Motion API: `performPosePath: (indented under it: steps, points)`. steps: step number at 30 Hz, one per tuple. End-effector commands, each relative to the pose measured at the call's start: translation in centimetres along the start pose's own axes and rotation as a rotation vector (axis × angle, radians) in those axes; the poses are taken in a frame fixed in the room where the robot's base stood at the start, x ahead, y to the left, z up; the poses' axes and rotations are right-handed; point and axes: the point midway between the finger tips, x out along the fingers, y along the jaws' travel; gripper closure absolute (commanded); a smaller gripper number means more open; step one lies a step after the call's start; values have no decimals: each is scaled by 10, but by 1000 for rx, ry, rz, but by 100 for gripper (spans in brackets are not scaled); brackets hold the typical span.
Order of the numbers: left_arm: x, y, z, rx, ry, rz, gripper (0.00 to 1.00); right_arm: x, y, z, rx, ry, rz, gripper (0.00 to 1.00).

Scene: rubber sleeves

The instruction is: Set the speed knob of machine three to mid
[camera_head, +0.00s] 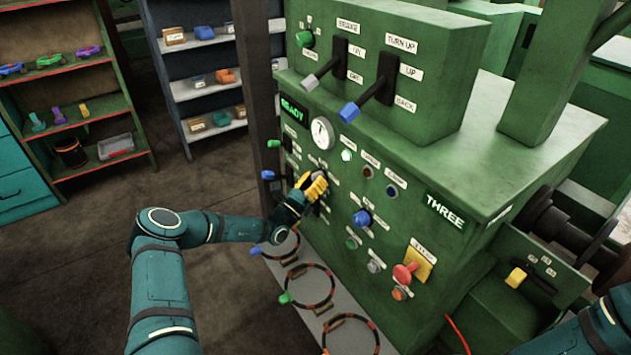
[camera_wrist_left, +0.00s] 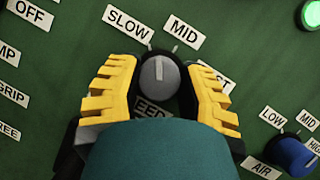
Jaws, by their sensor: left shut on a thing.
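The machine (camera_head: 470,165) is a green cabinet with a plate reading THREE. My left gripper (camera_head: 315,187) has yellow fingers and is at the front panel of this machine, covering the speed knob in the head view. In the left wrist view the grey speed knob (camera_wrist_left: 159,76) sits between the two yellow fingers of the left gripper (camera_wrist_left: 160,88), which is shut on it. The knob's pale line points up in that picture, between the SLOW label (camera_wrist_left: 129,23) and the MID label (camera_wrist_left: 183,35). The FAST label is partly hidden by the right finger. My right gripper is out of view.
A blue knob (camera_head: 362,218) and a red button (camera_head: 403,273) are on the panel right of my gripper. Two levers (camera_head: 323,70) stick out above. Striped rings (camera_head: 310,287) stand out below. Shelves (camera_head: 205,80) are at the back left, with open floor before them.

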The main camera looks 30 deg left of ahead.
Motion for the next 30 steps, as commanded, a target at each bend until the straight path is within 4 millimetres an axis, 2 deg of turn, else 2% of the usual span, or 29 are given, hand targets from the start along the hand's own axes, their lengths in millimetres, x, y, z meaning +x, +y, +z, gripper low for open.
performPosePath:
  steps: [15,30]
  points:
    - [2,0,1,369,-40,-185,97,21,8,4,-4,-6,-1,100]
    - [3,0,3,491,-52,-245,97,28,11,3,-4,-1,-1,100]
